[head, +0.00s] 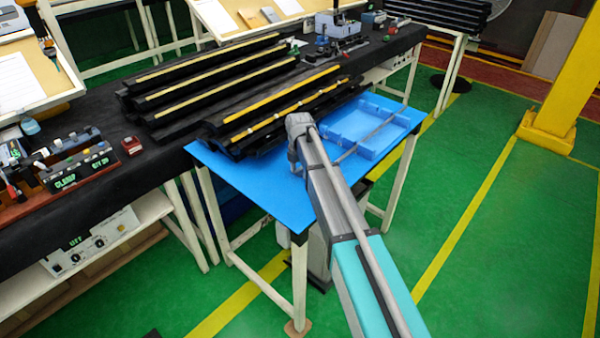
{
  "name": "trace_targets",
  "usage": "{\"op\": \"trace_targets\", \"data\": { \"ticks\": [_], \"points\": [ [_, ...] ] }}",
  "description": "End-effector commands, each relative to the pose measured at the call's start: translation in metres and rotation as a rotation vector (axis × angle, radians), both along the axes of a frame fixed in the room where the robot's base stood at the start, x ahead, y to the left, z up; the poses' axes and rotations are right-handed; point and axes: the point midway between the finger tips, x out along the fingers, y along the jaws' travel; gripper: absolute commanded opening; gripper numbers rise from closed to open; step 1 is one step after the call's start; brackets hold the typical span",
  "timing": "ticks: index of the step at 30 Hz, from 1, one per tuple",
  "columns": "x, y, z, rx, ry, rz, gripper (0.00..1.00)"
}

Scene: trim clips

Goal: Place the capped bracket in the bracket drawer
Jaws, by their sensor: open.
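My arm comes in from the bottom right, and its grey end joints are over the blue table. My gripper itself does not show; the arm's end hides that area. No capped bracket can be made out in the head view. A light blue open tray (392,112) with low walls lies on the right part of the blue table, right of my arm's end. A thin grey strip seems to cross it diagonally. I cannot tell whether this tray is the bracket drawer; no label shows on it.
The blue table (232,172) has a bare front-left part. Long black trim strips with yellow lines (225,75) lie stacked behind my arm's end. A black bench (150,170) to the left carries a control box (80,170). A yellow post (560,75) stands right. Green floor is free there.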

Motion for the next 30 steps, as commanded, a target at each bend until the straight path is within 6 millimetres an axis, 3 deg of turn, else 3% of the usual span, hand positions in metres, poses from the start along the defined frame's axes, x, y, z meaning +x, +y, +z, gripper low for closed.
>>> {"op": "trace_targets", "data": {
  "ticks": [8, 18, 30],
  "points": [
    [0.0, 0.0, 0.0, 0.0, 0.0, 0.0, 0.61],
    [0.0, 0.0, -0.0001, 0.0, 0.0, 0.0, 0.0],
    [0.0001, 0.0001, 0.0007, 0.0, 0.0, 0.0, 0.0]
  ]
}}
